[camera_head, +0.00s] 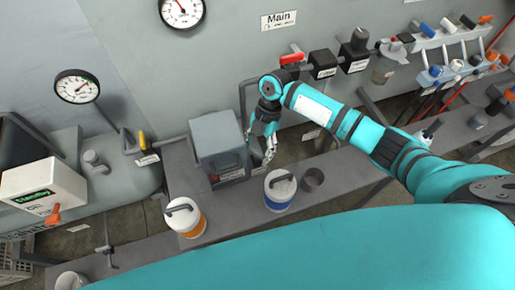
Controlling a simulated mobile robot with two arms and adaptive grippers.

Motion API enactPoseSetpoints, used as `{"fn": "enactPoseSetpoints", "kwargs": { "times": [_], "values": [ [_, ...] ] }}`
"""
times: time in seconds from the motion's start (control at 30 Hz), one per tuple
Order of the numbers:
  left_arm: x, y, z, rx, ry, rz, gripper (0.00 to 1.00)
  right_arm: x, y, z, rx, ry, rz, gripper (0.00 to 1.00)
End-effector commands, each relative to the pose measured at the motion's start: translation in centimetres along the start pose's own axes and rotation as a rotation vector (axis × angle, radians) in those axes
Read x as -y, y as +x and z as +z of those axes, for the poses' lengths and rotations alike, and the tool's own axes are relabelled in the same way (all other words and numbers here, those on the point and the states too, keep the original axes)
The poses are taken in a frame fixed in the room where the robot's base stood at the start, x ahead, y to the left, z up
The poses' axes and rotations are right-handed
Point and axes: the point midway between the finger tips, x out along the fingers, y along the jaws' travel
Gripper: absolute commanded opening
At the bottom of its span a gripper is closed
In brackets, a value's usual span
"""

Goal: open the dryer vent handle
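Several valve handles show, and their small labels cannot be read, so I cannot tell which is the dryer vent handle. A yellow handle (142,139) stands on piping at the left. A red handle (291,58) is on the wall pipe above my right arm. An orange-red handle (53,213) is by the white display box at the far left. My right gripper (261,150) points down beside the grey box's right side, with its fingers apart and nothing seen between them; it touches no handle that I can see. My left gripper is out of view.
A grey box (217,136) stands on the bench, left of my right gripper. A blue-banded canister (279,190) and an orange-banded canister (185,216) stand in front. Two gauges (77,87) (182,11) are on the wall. A rack of coloured tools (447,40) is at the upper right.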

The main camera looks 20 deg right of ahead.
Motion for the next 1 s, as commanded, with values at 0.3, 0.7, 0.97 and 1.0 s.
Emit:
{"fn": "enactPoseSetpoints", "kwargs": {
  "times": [0.3, 0.7, 0.97, 1.0],
  "values": [
    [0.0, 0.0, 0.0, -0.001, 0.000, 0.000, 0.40, 0.0, 0.1, -0.1, -0.002, -0.001, 0.001, 0.74],
    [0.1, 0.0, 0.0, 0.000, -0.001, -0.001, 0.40, 0.0, -3.5, 0.1, 0.001, 0.000, 0.002, 0.74],
    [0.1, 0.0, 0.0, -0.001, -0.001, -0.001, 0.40, 0.0, -7.0, 0.1, 0.000, 0.001, 0.001, 0.74],
    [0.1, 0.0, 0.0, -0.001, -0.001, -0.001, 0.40, 0.0, -7.3, 0.1, 0.001, 0.002, 0.001, 0.74]
  ]
}}
